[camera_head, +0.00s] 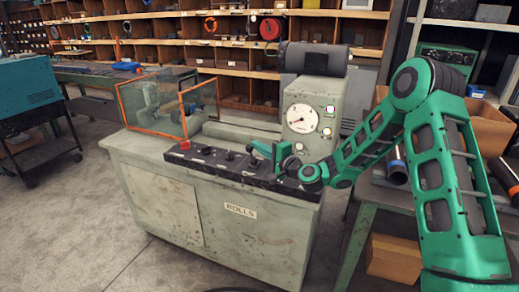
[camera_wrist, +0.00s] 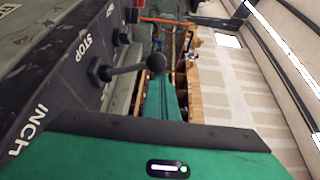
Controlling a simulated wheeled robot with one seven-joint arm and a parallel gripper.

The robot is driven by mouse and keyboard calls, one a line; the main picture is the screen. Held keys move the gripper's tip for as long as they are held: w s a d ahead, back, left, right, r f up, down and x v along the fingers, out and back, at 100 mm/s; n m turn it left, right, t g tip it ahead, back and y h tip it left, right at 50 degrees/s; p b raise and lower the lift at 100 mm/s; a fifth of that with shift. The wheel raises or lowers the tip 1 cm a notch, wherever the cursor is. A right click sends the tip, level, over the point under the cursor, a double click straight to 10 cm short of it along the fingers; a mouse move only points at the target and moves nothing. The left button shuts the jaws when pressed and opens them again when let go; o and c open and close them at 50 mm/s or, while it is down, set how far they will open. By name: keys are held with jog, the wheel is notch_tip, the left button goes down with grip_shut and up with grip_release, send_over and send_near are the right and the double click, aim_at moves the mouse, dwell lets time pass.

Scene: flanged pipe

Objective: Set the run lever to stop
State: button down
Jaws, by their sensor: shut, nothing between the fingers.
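The run lever (camera_wrist: 128,69) is a grey rod with a black ball knob, on a dark hub on the machine's black control panel (camera_wrist: 60,92). In the wrist view it sticks out to the right from the hub, close to the STOP lettering; INCH is lower left. I cannot tell which mark it is set on. My green gripper (camera_wrist: 166,92) is shut and empty, its fingers just below and beside the knob in that view. Whether they touch the knob is unclear. In the head view my gripper (camera_head: 277,153) is over the panel's right end and the lever is not distinct.
The grey-green machine (camera_head: 240,205) carries a gauge (camera_head: 302,118) behind the panel and an orange-framed guard (camera_head: 165,107) at left. Other small knobs (camera_head: 230,155) sit along the panel. A bench with a pipe (camera_head: 397,168) stands at right. The floor at front left is clear.

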jog(key=s+d, duration=0.5)
jog(key=d, duration=0.3)
jog(key=shift+f, duration=0.3)
